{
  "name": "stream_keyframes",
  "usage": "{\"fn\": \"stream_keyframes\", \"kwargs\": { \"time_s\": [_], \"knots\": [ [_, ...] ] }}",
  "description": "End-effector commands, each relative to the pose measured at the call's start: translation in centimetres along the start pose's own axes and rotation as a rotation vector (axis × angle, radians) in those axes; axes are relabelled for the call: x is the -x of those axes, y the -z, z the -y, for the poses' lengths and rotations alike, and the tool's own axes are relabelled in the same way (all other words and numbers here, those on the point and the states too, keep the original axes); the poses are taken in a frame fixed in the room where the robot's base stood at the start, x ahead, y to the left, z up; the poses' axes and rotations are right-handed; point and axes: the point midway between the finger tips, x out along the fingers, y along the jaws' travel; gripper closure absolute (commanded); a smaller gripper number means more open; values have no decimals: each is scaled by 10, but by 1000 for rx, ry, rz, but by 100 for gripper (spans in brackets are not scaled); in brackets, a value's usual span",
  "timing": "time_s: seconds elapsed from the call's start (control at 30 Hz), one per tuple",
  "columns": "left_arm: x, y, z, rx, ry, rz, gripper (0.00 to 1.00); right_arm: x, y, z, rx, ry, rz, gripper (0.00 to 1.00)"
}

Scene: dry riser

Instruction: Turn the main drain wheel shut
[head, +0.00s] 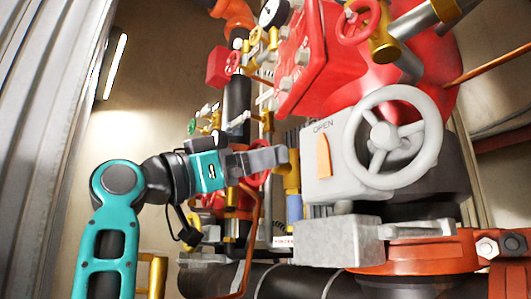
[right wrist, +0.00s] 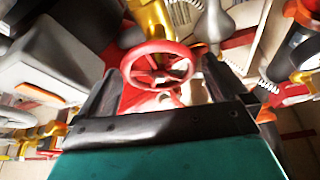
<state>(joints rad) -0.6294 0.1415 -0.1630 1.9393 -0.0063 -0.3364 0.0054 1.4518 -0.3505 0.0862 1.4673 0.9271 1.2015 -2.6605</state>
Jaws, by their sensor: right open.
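A red spoked handwheel (right wrist: 158,66) on a brass-coloured valve body (right wrist: 150,18) is seen between the fingers of my right gripper (right wrist: 160,78) in the right wrist view. The fingers are open, one on each side of the wheel, and whether either touches its rim is unclear. In the head view one gripper (head: 268,159) on a teal arm points right; its surroundings match the right wrist view. It partly hides a red wheel (head: 257,178) behind it. No readable label confirms this as the main drain wheel. My left gripper is not seen.
A grey box (head: 338,180) with an orange indicator and a large white handwheel (head: 393,137) stands right of the gripper. A red wheel (head: 361,20) is higher up. A black pipe (head: 270,281) runs below. Open space (head: 130,140) lies left of the pipework.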

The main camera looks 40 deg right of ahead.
Motion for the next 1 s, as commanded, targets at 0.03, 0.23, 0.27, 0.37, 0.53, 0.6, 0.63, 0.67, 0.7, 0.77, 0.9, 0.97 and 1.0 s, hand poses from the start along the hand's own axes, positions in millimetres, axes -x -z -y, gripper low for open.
{"fn": "stream_keyframes", "kwargs": {
  "time_s": [0.03, 0.23, 0.27, 0.37, 0.53, 0.6, 0.63, 0.67, 0.7, 0.77, 0.9, 0.97, 1.0],
  "knots": [
    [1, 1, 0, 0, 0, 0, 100, -9, 1, -1, -1, -4, -1, 0],
    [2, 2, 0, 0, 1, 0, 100, -27, 0, 0, 0, 0, 0, 0],
    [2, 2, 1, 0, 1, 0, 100, -28, 0, 0, 0, 0, -1, 0],
    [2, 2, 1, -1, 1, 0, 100, -30, 0, 0, 0, 0, -1, 0],
    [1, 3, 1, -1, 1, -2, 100, -30, 0, 0, 0, 1, -1, 0],
    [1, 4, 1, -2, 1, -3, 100, -30, 0, 0, 0, 1, -1, 3],
    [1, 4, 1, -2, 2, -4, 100, -30, 0, 0, 0, 1, -1, 6],
    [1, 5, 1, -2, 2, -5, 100, -30, 0, 0, 0, 1, -1, 9],
    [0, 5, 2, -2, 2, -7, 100, -30, 0, 0, 0, 1, -1, 12],
    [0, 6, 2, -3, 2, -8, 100, -30, 0, 0, 0, 1, -1, 18],
    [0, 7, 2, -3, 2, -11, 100, -30, 0, 0, 0, 1, 0, 32],
    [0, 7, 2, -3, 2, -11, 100, -30, 0, 0, 1, 1, 0, 37],
    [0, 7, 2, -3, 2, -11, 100, -30, 0, 0, 1, 1, 0, 41]
  ]
}}
